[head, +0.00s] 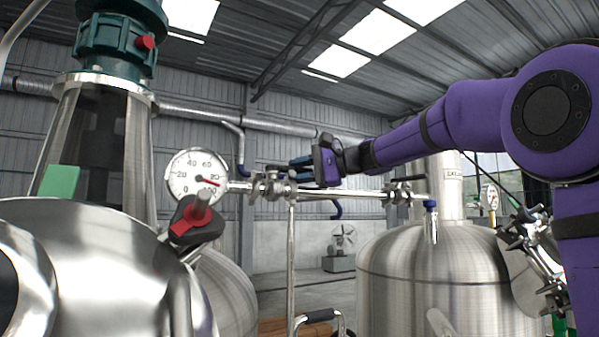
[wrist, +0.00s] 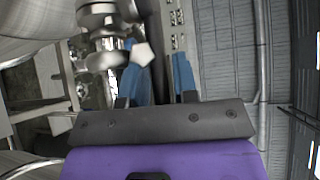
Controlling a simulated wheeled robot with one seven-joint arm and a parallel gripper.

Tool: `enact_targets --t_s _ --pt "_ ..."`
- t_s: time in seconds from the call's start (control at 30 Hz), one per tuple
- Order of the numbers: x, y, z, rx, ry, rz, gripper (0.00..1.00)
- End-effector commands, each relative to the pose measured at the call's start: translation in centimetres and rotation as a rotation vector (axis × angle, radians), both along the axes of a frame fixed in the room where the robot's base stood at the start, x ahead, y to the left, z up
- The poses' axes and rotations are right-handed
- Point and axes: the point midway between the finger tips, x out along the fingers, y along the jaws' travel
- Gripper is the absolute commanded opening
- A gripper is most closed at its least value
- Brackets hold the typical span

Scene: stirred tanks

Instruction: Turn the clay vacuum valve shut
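A steel valve (head: 270,186) sits on the horizontal pipe right of the round gauge, and steel fittings (wrist: 103,38) show at the upper left of the wrist view. I cannot tell for sure which valve is the clay one; no clay-coloured handle shows clearly. My gripper (head: 292,167) is at the pipe, just above and right of this valve.
A second valve (head: 398,192) with a black handle is farther right on the pipe. A pressure gauge (head: 197,176) and a red knob (head: 196,214) are at the left, by a large steel vessel (head: 90,260). Another tank (head: 430,275) stands below my arm.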

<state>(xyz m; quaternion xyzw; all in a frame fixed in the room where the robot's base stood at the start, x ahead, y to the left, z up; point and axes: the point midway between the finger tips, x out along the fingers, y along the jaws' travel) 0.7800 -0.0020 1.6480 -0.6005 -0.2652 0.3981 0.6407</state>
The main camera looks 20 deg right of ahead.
Motion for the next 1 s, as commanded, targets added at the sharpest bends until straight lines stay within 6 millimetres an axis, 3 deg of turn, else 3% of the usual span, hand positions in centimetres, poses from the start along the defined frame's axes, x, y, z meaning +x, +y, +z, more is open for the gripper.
enact_targets --t_s 0.07,0.17,0.63,1.0 --pt "0.0 0.0 0.0 0.000 0.000 0.000 0.23" --pt "0.0 0.0 0.0 0.000 0.000 0.000 0.00" --pt "-0.5 0.0 0.0 0.000 0.000 -0.058 0.00" --pt "-2.5 0.2 0.0 -0.002 0.000 -0.334 0.00"
